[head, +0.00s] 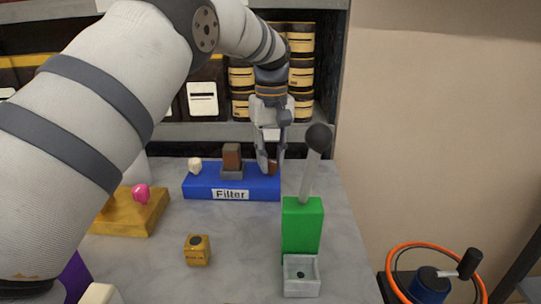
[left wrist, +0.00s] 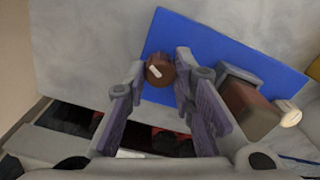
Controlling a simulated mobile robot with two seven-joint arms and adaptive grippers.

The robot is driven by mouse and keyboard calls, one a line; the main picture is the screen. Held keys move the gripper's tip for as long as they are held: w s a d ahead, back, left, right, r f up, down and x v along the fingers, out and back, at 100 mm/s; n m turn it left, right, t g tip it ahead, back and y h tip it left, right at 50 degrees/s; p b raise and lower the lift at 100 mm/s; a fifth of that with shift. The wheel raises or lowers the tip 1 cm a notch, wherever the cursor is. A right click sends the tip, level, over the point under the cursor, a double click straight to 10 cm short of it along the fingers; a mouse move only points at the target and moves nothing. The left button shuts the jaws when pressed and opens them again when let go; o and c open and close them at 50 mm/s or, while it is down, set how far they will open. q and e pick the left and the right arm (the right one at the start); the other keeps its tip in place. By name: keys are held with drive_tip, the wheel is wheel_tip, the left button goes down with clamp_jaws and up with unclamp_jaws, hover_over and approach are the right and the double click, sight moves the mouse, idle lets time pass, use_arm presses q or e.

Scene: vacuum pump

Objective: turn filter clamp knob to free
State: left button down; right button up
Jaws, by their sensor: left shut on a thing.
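The blue filter base (head: 205,190) with a white "Filter" label lies on the table at the back. A small round brown knob (left wrist: 160,69) with a white line mark sits at its right end, and it shows partly in the head view (head: 272,168). My left gripper (head: 268,166) reaches down from above and is shut on this knob, one finger on each side in the left wrist view. A brown block in a grey holder (head: 232,158) stands mid-base. A cream knob (head: 195,164) is at the left end. My right gripper is not in view.
A green block with a black-ball lever (head: 302,225) stands close in front at right. A grey open box (head: 301,277), a small yellow cube (head: 198,250) and a yellow base with a pink knob (head: 128,212) are nearer. Shelves with bins stand behind. An orange-rimmed handwheel (head: 429,284) is right.

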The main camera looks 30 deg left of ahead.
sight(271, 161)
use_arm(q)
drive_tip(key=m, duration=1.1)
drive_tip(key=shift+m, duration=0.5)
idle(0.3)
drive_tip(key=c, duration=1.4)
unclamp_jaws()
drive_tip(key=shift+o, duration=0.2)
drive_tip(key=shift+r, duration=0.15)
wheel_tip(271, 161, up, 12)
drive_tip(key=shift+f, duration=0.2)
